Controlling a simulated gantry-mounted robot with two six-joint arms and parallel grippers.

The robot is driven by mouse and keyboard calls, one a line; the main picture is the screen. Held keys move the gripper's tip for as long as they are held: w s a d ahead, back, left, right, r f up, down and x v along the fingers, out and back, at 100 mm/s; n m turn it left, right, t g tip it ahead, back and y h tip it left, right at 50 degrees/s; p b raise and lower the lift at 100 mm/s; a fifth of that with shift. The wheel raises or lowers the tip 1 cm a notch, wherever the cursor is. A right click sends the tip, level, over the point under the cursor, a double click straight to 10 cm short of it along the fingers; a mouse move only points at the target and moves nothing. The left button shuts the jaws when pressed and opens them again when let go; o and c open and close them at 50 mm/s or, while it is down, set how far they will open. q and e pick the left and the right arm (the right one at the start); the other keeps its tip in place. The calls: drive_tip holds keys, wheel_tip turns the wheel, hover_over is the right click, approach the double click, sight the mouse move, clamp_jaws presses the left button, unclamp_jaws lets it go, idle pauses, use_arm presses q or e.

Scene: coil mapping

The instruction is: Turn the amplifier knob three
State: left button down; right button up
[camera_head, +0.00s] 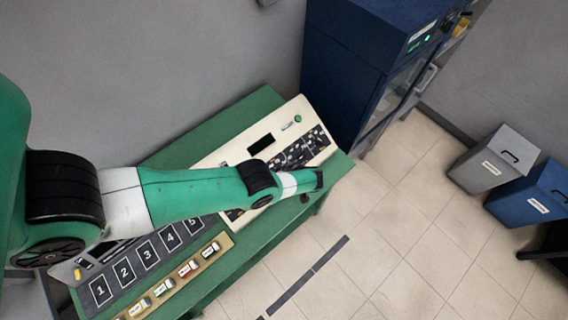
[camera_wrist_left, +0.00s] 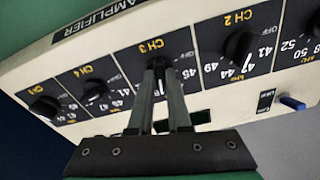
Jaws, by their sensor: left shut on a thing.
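The amplifier (camera_head: 222,158) is a cream console on the green table, with a row of dark knobs on black panels. In the left wrist view its face (camera_wrist_left: 205,114) appears upside down. My left gripper (camera_wrist_left: 159,68) is shut on the CH 3 knob (camera_wrist_left: 159,82), with its two fingers converging around it. The fingers hide most of this knob and part of its scale. The CH 2 knob (camera_wrist_left: 240,46) is to the right, and the CH 4 knob (camera_wrist_left: 93,90) is to the left. In the head view my left wrist covers the middle of the amplifier. My right gripper is not in view.
A numbered panel (camera_head: 146,257) and a tray (camera_head: 208,267) of small labelled items lie on the green table (camera_head: 262,102). A dark blue cabinet (camera_head: 345,70) stands behind its far end. A grey bin (camera_head: 494,160) and a blue bin (camera_head: 532,193) stand on the tiled floor at right.

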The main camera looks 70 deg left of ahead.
use_arm(q)
drive_tip(key=shift+m, duration=0.5)
drive_tip(key=c, duration=0.9)
unclamp_jaws()
drive_tip(key=shift+o, duration=0.2)
drive_tip(key=p+v, duration=0.7)
drive_tip(key=v, duration=0.4)
drive_tip(key=shift+d+r+p, duration=0.2)
drive_tip(key=shift+r+p, duration=0.1)
drive_tip(key=shift+p, duration=0.05)
